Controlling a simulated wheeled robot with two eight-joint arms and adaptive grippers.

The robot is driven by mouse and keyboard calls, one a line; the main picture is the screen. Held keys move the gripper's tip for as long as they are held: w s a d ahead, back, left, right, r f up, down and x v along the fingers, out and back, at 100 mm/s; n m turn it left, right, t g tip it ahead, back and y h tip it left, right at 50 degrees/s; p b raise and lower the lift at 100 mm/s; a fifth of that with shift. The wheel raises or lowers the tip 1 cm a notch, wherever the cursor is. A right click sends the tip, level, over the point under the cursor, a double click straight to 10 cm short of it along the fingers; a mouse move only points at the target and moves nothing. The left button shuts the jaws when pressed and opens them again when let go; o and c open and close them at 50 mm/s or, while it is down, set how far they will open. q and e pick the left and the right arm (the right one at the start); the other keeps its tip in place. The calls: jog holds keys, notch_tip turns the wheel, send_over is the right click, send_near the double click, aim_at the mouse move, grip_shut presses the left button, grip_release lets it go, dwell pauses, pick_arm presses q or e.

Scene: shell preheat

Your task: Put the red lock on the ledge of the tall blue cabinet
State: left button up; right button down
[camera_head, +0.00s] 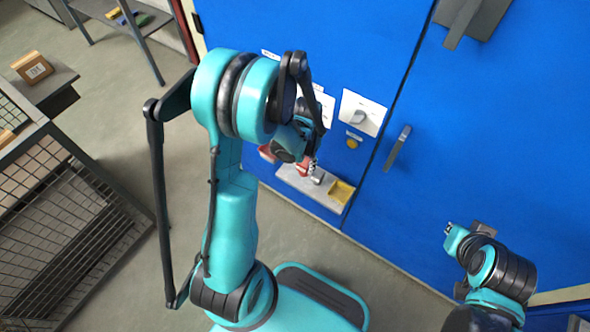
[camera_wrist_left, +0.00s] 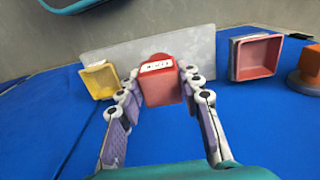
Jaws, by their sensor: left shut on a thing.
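The red lock (camera_wrist_left: 160,90), with a white label, sits between the fingertips of my left gripper (camera_wrist_left: 160,85) in the left wrist view. The gripper is shut on it. In the head view the lock (camera_head: 303,166) and the left gripper (camera_head: 315,172) are at the grey ledge (camera_head: 322,198) low on the tall blue cabinet (camera_head: 300,30). The ledge also shows behind the lock in the wrist view (camera_wrist_left: 205,52). I cannot tell whether the lock touches it. My right gripper (camera_head: 462,236) is at the lower right; its fingers are unclear.
A yellow open bin (camera_head: 341,192) is at the ledge's right end. A red open box (camera_wrist_left: 257,57) is on the cabinet beside the ledge. A door handle (camera_head: 397,148) sticks out to the right. A mesh cage (camera_head: 50,220) stands at the left; floor between is clear.

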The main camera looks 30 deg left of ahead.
pick_arm(q)
jog(key=a+f+b, duration=0.1)
jog(key=a+f, duration=0.1)
jog(key=a+f+b, duration=0.1)
jog(key=a+f, duration=0.1)
jog(key=f, duration=0.1)
jog(key=a+f+b, duration=0.2)
jog(key=f, duration=0.1)
jog(key=shift+w+a, duration=0.1)
jog(key=shift+w, duration=0.3)
jog(key=shift+r, duration=0.15)
jog(key=o, duration=1.2)
